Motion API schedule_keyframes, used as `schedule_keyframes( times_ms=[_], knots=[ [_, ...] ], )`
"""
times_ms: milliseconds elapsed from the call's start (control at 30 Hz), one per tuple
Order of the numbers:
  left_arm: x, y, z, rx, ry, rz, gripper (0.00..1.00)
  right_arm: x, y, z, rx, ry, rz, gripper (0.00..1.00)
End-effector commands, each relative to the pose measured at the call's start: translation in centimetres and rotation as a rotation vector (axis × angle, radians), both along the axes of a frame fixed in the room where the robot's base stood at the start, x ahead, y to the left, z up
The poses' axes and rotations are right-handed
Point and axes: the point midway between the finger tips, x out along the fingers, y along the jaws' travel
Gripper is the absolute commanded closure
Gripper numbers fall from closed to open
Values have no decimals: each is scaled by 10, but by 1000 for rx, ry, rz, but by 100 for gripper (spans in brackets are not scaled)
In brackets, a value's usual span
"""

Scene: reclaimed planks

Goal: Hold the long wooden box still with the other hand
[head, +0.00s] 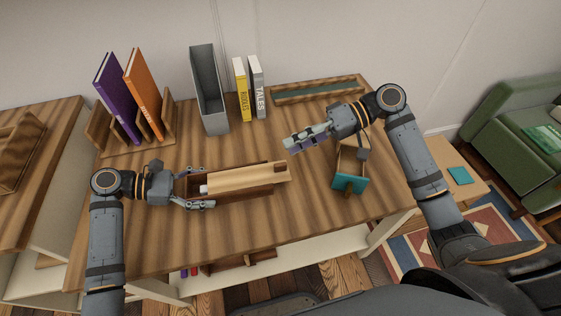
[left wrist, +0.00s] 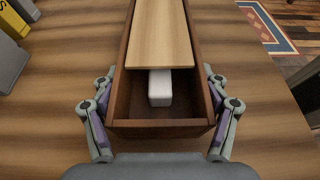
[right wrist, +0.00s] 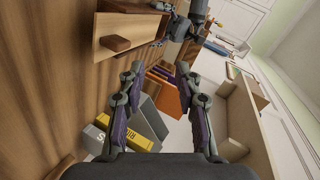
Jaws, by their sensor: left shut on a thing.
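The long wooden box (head: 235,195) lies on the desk in the head view, its length running left to right. Its pale sliding lid (head: 240,178) has a dark block handle (head: 280,168) at the right end and is slid right, leaving the left end open. A white item (left wrist: 160,90) lies inside, partly under the lid. My left gripper (head: 207,188) is shut on the box's left end, one finger along each long side, as the left wrist view shows. My right gripper (head: 291,143) is open and empty above the desk, behind and just right of the handle.
A wooden stand with a teal block (head: 350,183) is right of the box. Behind are a grey file holder (head: 209,95), yellow and grey books (head: 242,90), a shallow tray (head: 315,90), and purple and orange books (head: 143,93) in a rack. Desk in front is clear.

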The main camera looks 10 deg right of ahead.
Motion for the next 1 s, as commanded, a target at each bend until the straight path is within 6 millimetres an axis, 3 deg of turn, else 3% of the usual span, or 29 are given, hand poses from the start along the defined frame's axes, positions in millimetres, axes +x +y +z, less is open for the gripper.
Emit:
schedule_keyframes(
  times_ms=[300, 500, 700, 867, 1000],
  knots=[
    [0, 1, -3, 4, 4, 2, 65, -1, -41, -19, 13, 994, -419, 66],
    [0, 1, -3, 4, 4, 2, 65, -2, -60, -25, 27, 1485, -629, 66],
    [0, 1, -3, 4, 4, 2, 65, -2, -69, -27, 38, 1711, -724, 66],
    [0, 1, -3, 4, 4, 2, 65, -2, -69, -27, 39, 1737, -734, 66],
    [0, 1, -3, 4, 4, 2, 65, -2, -57, -32, 39, 1735, -728, 66]
  ],
)
